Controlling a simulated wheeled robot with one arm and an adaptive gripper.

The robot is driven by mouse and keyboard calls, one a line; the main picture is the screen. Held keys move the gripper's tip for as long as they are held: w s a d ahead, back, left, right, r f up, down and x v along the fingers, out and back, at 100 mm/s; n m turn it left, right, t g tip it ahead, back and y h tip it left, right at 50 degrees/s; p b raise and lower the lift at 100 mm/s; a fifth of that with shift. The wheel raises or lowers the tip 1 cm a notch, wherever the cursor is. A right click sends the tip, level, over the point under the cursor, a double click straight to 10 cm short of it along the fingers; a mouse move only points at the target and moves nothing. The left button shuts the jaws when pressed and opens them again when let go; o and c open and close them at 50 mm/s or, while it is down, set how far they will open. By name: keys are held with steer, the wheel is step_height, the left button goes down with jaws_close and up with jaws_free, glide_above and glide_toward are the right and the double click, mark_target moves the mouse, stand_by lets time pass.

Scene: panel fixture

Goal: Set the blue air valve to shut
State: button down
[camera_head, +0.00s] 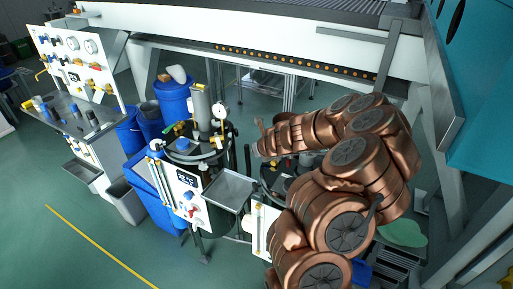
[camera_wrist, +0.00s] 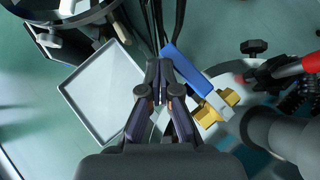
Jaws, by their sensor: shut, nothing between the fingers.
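The blue air valve shows in the wrist view as a blue lever (camera_wrist: 187,70) on a yellow brass body (camera_wrist: 216,106). The lever slants from upper left to lower right, with the brass body at its lower right end. My gripper (camera_wrist: 158,70) is shut and empty, its fingertips close to the left side of the lever. I cannot tell whether they touch it. In the head view my gripper (camera_head: 262,142) is at the left end of my copper-coloured arm, and this valve cannot be made out there.
A flat grey tray (camera_wrist: 92,90) lies left of the fingers; it also shows in the head view (camera_head: 230,188). Dark hoses (camera_wrist: 158,22) run above the fingertips. A red-handled part (camera_wrist: 308,63) is at the right. A panel with a display (camera_head: 186,180) stands left of the tray.

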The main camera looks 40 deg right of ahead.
step_height(320, 180, up, 10)
stand_by(1.1)
